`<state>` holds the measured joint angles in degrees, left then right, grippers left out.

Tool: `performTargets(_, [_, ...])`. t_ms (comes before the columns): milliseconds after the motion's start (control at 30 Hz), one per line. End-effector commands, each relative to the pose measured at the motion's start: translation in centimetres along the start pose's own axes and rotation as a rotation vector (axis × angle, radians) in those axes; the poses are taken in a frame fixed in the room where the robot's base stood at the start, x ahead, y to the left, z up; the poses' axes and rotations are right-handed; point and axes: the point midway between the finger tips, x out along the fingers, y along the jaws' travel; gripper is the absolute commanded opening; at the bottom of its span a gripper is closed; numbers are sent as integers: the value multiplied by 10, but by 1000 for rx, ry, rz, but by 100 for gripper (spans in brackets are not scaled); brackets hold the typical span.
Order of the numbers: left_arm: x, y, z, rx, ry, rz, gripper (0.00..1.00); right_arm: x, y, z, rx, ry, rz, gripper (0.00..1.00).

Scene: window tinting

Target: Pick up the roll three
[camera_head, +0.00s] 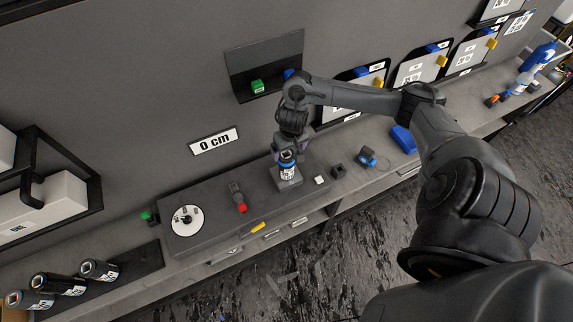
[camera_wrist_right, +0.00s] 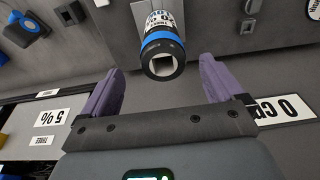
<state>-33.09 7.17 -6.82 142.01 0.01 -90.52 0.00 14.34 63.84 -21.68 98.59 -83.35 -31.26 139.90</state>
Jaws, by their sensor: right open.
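A short dark roll with a blue band and a white printed label (camera_head: 288,173) sits in a grey holder on the raised grey bench top; its label is too small to read. In the right wrist view the same roll (camera_wrist_right: 160,38) shows its square-holed end towards me, just beyond the fingertips. My right gripper (camera_head: 286,160) is directly at the roll's upper end. Its purple fingers are open, one on each side of the roll's end in the wrist view, with gaps visible. Three more dark rolls (camera_head: 66,284) lie side by side at the lower left. My left gripper is not in view.
A "0 cm" sign (camera_head: 214,141) and a dark wall shelf (camera_head: 266,66) are behind. Blue objects (camera_head: 404,138) stand further right.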

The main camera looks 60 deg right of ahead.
Motion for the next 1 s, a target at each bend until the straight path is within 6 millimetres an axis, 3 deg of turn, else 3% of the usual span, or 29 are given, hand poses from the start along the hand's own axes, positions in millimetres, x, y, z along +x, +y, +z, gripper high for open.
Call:
performTargets(333, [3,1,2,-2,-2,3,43,23,-1,-1,2,-2,-1,94])
performTargets(700, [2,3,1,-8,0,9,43,64,-4,-5,1,-1,1,94])
performTargets(1000, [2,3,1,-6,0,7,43,67,-4,-6,0,1,1,94])
